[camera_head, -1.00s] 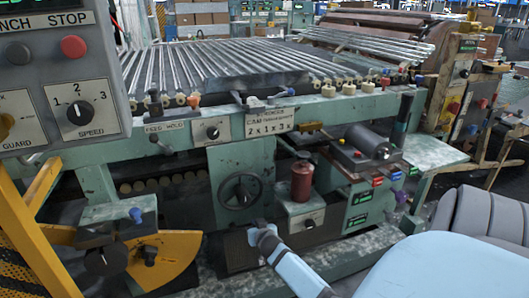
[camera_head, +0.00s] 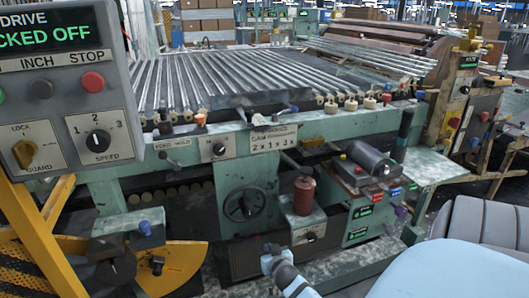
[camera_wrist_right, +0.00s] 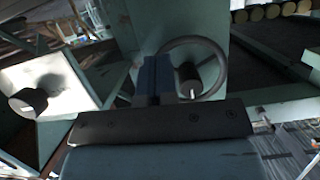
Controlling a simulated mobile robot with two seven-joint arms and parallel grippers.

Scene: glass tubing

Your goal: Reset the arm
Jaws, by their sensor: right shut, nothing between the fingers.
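My right arm comes in from the bottom of the head view. Its gripper (camera_head: 271,250) is small there, in front of the green machine and below the handwheel (camera_head: 244,204). In the right wrist view the gripper fingers (camera_wrist_right: 156,78) are together and empty. The handwheel (camera_wrist_right: 193,66) shows behind them, apart from them as far as I can tell. My left gripper is in neither view.
A control panel (camera_head: 62,148) on a yellow frame (camera_head: 32,230) stands close at the left. Glass tubes (camera_head: 215,72) lie in rows on the machine's top. A dark red canister (camera_head: 304,196) stands right of the handwheel. A grey seat (camera_head: 483,225) is at the lower right.

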